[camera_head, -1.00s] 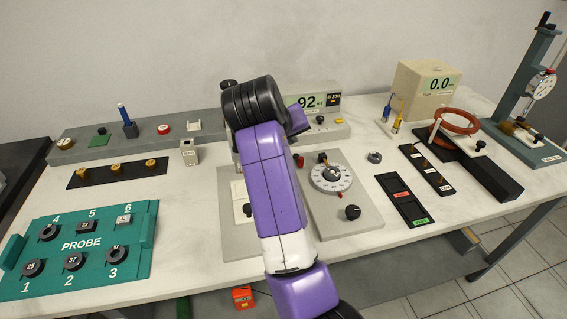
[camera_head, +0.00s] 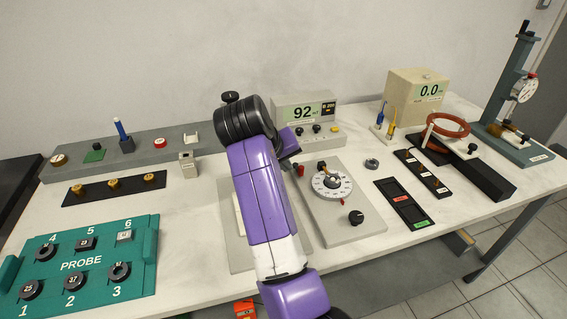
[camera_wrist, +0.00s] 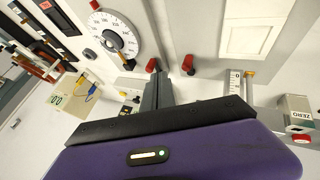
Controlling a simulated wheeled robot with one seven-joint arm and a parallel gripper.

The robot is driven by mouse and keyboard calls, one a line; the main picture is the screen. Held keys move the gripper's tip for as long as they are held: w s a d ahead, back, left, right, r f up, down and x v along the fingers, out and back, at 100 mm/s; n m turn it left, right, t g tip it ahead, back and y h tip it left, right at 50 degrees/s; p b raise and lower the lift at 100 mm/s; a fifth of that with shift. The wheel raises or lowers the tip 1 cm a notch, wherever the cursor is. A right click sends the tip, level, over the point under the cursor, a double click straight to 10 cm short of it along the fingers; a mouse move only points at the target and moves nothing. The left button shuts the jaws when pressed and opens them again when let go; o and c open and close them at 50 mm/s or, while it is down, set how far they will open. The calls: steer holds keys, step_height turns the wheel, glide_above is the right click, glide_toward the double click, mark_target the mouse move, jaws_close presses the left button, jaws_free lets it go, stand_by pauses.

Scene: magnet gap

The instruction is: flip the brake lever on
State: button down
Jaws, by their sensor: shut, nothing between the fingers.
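Two small red-tipped levers show in the wrist view, a left one (camera_wrist: 153,65) and a right one (camera_wrist: 188,63), beside the round white dial (camera_wrist: 112,36). I cannot read which is the brake lever. My gripper (camera_wrist: 158,84) is shut and empty, its grey fingers pointing at the panel just below the two red tips. Whether they touch the left one I cannot tell. In the head view the dial (camera_head: 331,186) sits on a grey panel (camera_head: 352,232), with a red piece (camera_head: 300,170) at its upper left. My arm hides the fingers and part of the panel there.
A display reading 92 (camera_head: 301,110) stands behind the panel. A black knob (camera_head: 356,217) sits at its front. A teal probe tray (camera_head: 140,270) lies at left, a black tray (camera_head: 405,203) at right. A ZERO block (camera_wrist: 298,110) shows at the wrist view's right.

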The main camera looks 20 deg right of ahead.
steer(key=x, duration=0.6)
steer(key=shift+w+d+f, duration=0.15)
steer(key=shift+d+f, duration=0.05)
steer(key=shift+r, duration=0.1)
